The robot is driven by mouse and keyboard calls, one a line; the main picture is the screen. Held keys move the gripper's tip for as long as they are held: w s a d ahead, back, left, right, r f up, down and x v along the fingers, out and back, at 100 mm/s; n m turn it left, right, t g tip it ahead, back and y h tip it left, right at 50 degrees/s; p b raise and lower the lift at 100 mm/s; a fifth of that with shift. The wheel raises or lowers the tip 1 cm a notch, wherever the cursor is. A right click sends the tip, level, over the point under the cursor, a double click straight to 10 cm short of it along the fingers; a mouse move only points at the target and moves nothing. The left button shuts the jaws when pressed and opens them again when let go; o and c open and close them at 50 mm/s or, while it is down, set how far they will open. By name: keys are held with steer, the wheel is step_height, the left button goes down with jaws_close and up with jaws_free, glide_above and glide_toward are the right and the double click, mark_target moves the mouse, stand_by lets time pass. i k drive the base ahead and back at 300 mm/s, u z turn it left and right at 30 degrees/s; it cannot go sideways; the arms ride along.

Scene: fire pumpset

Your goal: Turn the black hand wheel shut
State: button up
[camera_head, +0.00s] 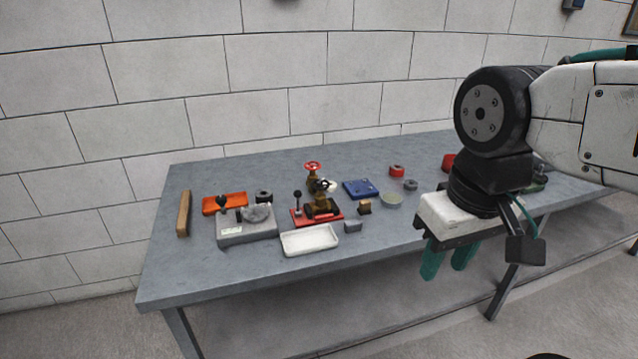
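The black hand wheel (324,185) is small in view, on the front of a brass valve assembly (319,203) on the table. A red hand wheel (313,165) tops the same assembly, just above and to the left. The assembly stands on a red base plate (333,216) with a black-knobbed lever (297,199) at its left. My gripper (446,271) hangs in front of the table, well right of the wheel and apart from it. Its two green fingers point down with a gap between them, and nothing shows in it.
The grey table (197,274) stands against a block wall. A white tray (309,239) and a grey block (353,227) lie in front of the valve. A grey device (246,228) and orange tray (222,203) are left; a blue tray (361,189) and round dish (390,200) are right.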

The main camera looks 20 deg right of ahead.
mark_target(319, 186)
steer(key=z, duration=0.4)
steer(key=k, duration=0.5)
steer(key=z, duration=1.1)
steer(key=i, duration=1.1)
steer(key=u, duration=1.05)
steer(key=i, duration=0.55)
steer(key=u, duration=0.5)
